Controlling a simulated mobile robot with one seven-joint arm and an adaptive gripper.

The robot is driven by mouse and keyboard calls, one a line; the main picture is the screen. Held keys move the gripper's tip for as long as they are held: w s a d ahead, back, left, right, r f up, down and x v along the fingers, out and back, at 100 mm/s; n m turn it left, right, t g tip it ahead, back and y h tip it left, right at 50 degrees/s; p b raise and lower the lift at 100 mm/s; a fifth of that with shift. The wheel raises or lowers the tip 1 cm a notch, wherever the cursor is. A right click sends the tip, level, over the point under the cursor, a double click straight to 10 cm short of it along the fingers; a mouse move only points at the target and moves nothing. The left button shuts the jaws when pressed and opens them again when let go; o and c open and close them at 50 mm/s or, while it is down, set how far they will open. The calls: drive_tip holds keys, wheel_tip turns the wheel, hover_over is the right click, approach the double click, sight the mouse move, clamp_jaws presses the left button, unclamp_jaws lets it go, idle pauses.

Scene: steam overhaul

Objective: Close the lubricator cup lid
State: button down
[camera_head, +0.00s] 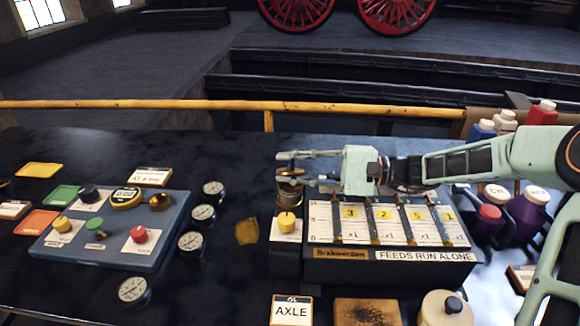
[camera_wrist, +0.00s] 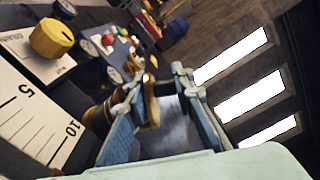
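The brass lubricator cup (camera_head: 289,196) stands at the left end of the lubricator box (camera_head: 390,254), behind a yellow knob (camera_head: 286,221). My gripper (camera_head: 279,168) reaches in from the right at the height of the cup's top, its fingers pointing left and spread apart. In the wrist view my gripper (camera_wrist: 160,78) has one finger beside the brass cup (camera_wrist: 99,118). A thin brass piece, apparently the raised lid (camera_wrist: 152,106), stands between the fingers, close to the left one. Clear space separates it from the right finger. Whether the left finger touches it I cannot tell.
Four-column scale plates on the box lie below my arm. Several gauges (camera_head: 204,214) and a blue panel with knobs (camera_head: 110,232) are to the left. Purple bottles (camera_head: 527,209) stand at right. A yellow rail (camera_head: 200,104) runs behind the bench.

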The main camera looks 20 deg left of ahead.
drive_tip(key=c, duration=1.9)
unclamp_jaws()
drive_tip(key=shift+w, duration=0.1)
drive_tip(key=shift+o, duration=0.4)
